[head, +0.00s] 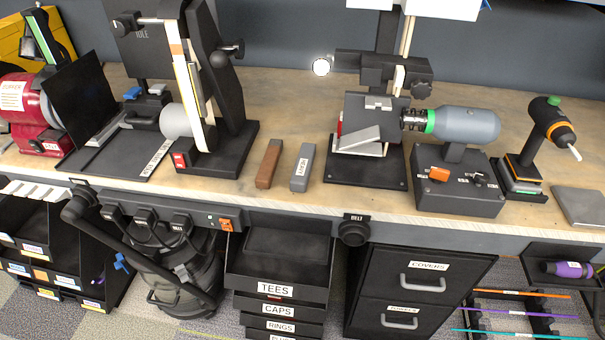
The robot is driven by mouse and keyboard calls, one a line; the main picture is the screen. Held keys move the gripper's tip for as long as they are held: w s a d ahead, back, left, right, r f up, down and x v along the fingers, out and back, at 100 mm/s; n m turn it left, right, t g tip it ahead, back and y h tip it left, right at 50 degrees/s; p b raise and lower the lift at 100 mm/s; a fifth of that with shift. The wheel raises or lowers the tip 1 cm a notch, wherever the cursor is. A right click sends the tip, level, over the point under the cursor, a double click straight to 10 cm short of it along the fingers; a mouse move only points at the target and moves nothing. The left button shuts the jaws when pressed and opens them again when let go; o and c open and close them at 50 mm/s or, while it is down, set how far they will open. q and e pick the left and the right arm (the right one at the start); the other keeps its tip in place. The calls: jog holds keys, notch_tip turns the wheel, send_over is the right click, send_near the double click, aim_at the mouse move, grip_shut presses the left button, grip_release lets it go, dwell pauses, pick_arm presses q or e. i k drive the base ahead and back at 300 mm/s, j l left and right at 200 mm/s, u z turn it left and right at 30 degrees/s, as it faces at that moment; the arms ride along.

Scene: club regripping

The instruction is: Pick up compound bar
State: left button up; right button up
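Two bars lie side by side on the wooden workbench (250,205), between the belt machine and the grey motor unit. One is a plain brown bar (269,164). The other is a grey bar (302,168) with a small white label that is too small to read surely. I cannot tell from the label which one is the compound bar. The bars are apart, with a narrow gap of bare bench between them. Neither of my grippers shows in the head view.
A belt machine (233,150) stands left of the bars and a motor unit (465,122) to the right. A red grinder (28,105) is far left, a drill-like tool (553,122) far right. Labelled drawers (278,289) sit below. Bench in front of the bars is clear.

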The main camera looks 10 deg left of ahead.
aim_at(300, 178)
jog(key=k+l, duration=0.1)
jog(key=l, duration=0.7)
jog(key=l+u, duration=0.1)
jog(key=l, duration=0.65)
jog(key=k, duration=0.05)
